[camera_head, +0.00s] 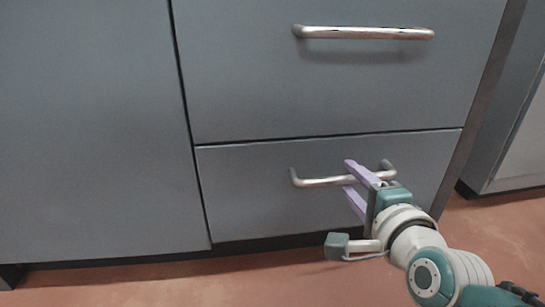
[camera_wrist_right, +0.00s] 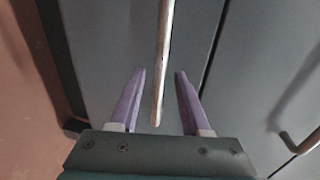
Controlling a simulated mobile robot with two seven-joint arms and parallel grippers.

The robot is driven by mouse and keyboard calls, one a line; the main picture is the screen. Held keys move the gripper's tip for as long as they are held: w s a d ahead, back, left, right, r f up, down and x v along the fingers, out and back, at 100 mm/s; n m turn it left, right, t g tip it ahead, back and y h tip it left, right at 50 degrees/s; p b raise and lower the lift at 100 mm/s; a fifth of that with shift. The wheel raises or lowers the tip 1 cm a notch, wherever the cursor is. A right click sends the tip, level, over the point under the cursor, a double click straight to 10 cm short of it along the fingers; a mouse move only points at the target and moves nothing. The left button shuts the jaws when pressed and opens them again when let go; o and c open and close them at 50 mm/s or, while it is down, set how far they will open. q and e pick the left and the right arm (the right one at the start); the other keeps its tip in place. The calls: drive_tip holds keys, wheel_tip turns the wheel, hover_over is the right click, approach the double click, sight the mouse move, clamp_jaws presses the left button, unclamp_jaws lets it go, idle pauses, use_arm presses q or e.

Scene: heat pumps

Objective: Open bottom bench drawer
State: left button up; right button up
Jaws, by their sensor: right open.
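The bottom bench drawer (camera_head: 250,200) is grey and its front is flush with the bench face. Its silver bar handle (camera_head: 318,182) runs across the upper part of the front. My right gripper (camera_head: 352,180) is at this handle, with its purple fingers open above and below the bar. In the right wrist view the handle (camera_wrist_right: 164,60) shows between the two open fingers (camera_wrist_right: 157,75), apart from both. My left gripper is not in view.
The upper drawer (camera_head: 330,85) is shut and has its own handle (camera_head: 365,33). A plain grey panel (camera_head: 90,130) is to the left. Another cabinet (camera_head: 515,150) stands at the right. The reddish floor (camera_head: 180,285) in front is clear.

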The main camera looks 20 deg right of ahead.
drive_tip(key=shift+b+x, duration=0.35)
drive_tip(key=shift+x, duration=0.65)
drive_tip(key=shift+s, duration=0.1)
drive_tip(key=shift+c, duration=0.4)
clamp_jaws()
